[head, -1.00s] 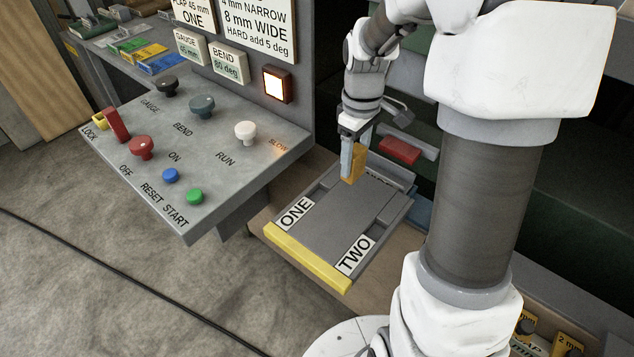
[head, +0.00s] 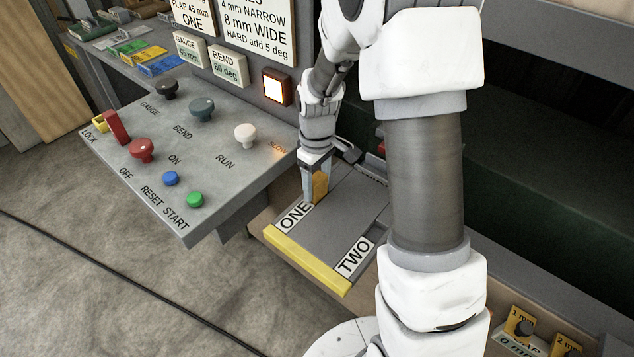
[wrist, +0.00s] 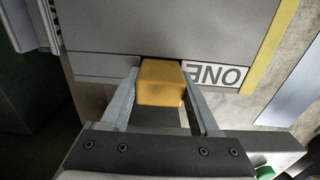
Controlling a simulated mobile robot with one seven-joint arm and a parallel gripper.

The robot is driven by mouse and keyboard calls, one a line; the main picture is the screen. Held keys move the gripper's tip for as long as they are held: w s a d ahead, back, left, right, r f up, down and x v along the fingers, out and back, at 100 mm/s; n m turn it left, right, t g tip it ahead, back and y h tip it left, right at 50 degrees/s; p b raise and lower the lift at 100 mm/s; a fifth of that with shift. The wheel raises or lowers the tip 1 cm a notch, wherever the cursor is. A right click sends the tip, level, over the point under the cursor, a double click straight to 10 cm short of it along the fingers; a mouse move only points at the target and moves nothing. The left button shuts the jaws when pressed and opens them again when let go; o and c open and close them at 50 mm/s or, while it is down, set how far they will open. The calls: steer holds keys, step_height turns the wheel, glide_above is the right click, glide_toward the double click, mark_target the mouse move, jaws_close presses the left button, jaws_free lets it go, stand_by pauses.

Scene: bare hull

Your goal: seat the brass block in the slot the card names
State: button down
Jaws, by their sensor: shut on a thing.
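My gripper (head: 313,190) is shut on the brass block (head: 321,185), at the left side of the grey plate (head: 343,216), just behind the ONE label (head: 293,217). In the wrist view the block (wrist: 160,82) sits between the two fingers of my gripper (wrist: 160,92), next to the ONE label (wrist: 213,75) and at the plate's edge. The TWO label (head: 354,257) is on the plate's other side. I cannot tell whether the block is above the slot or in it. The wall card (head: 193,15) shows 45 mm and ONE.
A yellow strip (head: 305,260) runs along the plate's front edge. The control panel (head: 215,140) with knobs and buttons stands close on the left of my gripper. A lit lamp (head: 275,86) is on the wall above. The plate's middle is clear.

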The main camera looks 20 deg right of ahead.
steer(key=shift+f, duration=0.2)
steer(key=shift+c, duration=0.6)
jaws_free()
steer(key=shift+r, duration=0.15)
